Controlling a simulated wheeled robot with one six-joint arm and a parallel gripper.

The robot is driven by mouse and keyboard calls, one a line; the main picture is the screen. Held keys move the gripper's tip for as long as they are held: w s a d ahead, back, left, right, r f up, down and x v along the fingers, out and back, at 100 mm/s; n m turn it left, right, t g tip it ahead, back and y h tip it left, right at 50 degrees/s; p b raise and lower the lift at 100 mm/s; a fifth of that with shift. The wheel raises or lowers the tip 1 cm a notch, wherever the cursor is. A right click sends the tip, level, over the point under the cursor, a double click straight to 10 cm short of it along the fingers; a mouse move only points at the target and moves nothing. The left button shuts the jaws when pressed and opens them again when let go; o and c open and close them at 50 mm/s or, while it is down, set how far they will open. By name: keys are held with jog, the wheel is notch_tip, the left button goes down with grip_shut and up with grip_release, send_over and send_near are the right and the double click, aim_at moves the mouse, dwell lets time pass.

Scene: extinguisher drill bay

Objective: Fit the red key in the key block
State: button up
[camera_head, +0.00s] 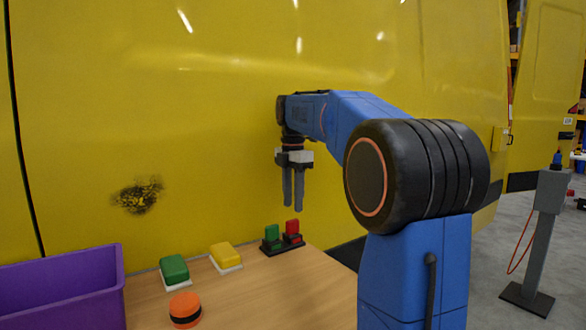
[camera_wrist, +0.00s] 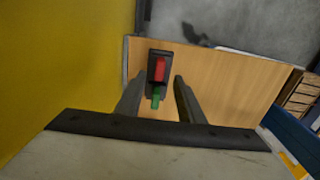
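In the head view a red key (camera_head: 292,230) stands upright beside a green one (camera_head: 271,234), both on a dark base (camera_head: 282,247), which looks like the key block, at the back of the wooden table. The wrist view also shows the red key (camera_wrist: 160,68), the green piece (camera_wrist: 156,94) and the dark base (camera_wrist: 153,54). I cannot tell whether the red key sits in a slot. My gripper (camera_head: 293,207) points down just above the red and green pieces, touching neither. The wrist view shows its fingers (camera_wrist: 158,78) apart with nothing held.
A yellow vehicle side (camera_head: 200,100) rises close behind the table (camera_head: 260,290). A green button (camera_head: 174,268), a yellow button (camera_head: 225,254), an orange puck (camera_head: 185,310) and a purple bin (camera_head: 60,290) are to the left. A grey post (camera_head: 540,230) stands on the floor at right.

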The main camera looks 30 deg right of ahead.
notch_tip(320, 180, up, 10)
jog(key=shift+r, duration=0.2)
